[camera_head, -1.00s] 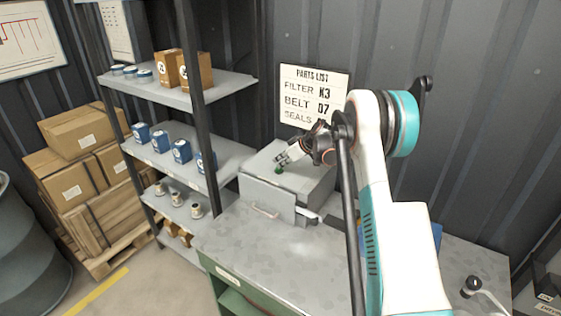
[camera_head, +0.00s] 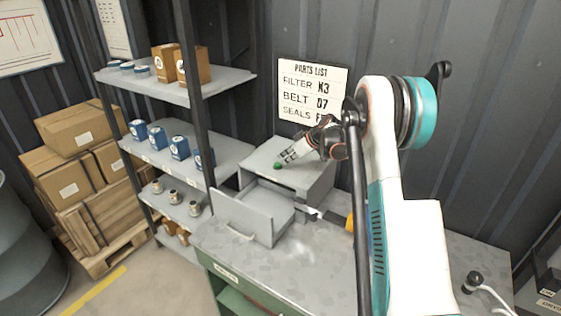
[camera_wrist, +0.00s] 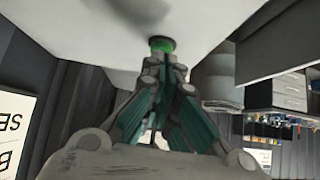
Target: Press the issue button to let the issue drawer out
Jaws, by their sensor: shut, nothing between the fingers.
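The issue button is a small green knob (camera_head: 278,166) on top of the grey box (camera_head: 262,156) on the bench. The issue drawer (camera_head: 262,222) stands well out of the front of the box, and its inside looks empty. My gripper (camera_head: 284,160) is shut and empty, with its tips just above and to the right of the button. In the wrist view the green button (camera_wrist: 162,45) lies just beyond the fingertips (camera_wrist: 163,62). I cannot tell from this view whether they touch.
A shelf rack (camera_head: 190,150) with blue cans, cups and brown boxes stands left of the box. A parts list sign (camera_head: 312,90) hangs on the wall behind. The bench top (camera_head: 300,262) in front of the drawer is clear.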

